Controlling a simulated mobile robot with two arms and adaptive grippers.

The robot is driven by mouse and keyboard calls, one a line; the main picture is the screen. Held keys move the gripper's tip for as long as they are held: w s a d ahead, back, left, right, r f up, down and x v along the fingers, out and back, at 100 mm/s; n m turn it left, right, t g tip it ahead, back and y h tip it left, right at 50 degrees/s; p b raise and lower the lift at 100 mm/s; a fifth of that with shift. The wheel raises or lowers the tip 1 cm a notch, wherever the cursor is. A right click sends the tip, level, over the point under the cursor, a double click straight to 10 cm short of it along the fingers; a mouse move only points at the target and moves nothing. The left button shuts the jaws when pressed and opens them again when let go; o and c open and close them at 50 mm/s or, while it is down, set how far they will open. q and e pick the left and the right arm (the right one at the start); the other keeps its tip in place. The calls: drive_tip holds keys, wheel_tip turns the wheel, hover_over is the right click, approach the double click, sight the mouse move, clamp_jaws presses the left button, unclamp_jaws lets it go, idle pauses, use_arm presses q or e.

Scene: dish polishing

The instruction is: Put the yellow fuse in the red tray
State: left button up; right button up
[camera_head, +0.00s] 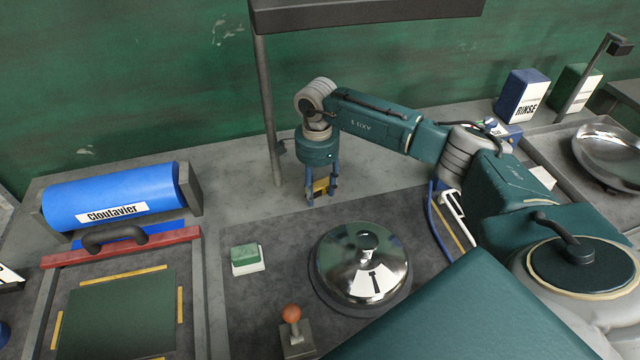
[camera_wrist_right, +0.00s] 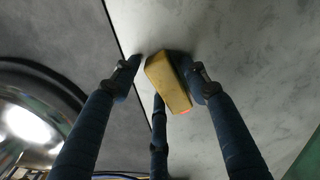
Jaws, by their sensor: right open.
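The yellow fuse (camera_head: 320,186) shows between the fingers of my right gripper (camera_head: 321,199), above the grey worktop behind the polished round dish. In the right wrist view the yellow fuse (camera_wrist_right: 167,84) is a small block, close to the right-hand finger, with a gap to the left-hand finger. My right gripper is open, its fingers pointing down around the fuse; whether one finger touches it I cannot tell. No red tray shows clearly; a red strip (camera_head: 122,247) runs at the left, below the blue cylinder. My left gripper is not in view.
A shiny domed dish (camera_head: 362,258) sits in front of the gripper. A green button block (camera_head: 246,258) and a lever with an orange knob (camera_head: 291,314) stand nearby. A thin post (camera_head: 267,110) rises just left of the gripper. A blue cylinder (camera_head: 110,196) lies at the left.

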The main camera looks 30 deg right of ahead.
sight(318, 187)
drive_tip(key=c, duration=1.1)
drive_tip(key=shift+c, duration=0.2)
wheel_tip(318, 187, up, 20)
drive_tip(key=b, duration=0.4)
drive_tip(key=shift+b, duration=0.3)
drive_tip(key=shift+d, duration=0.1)
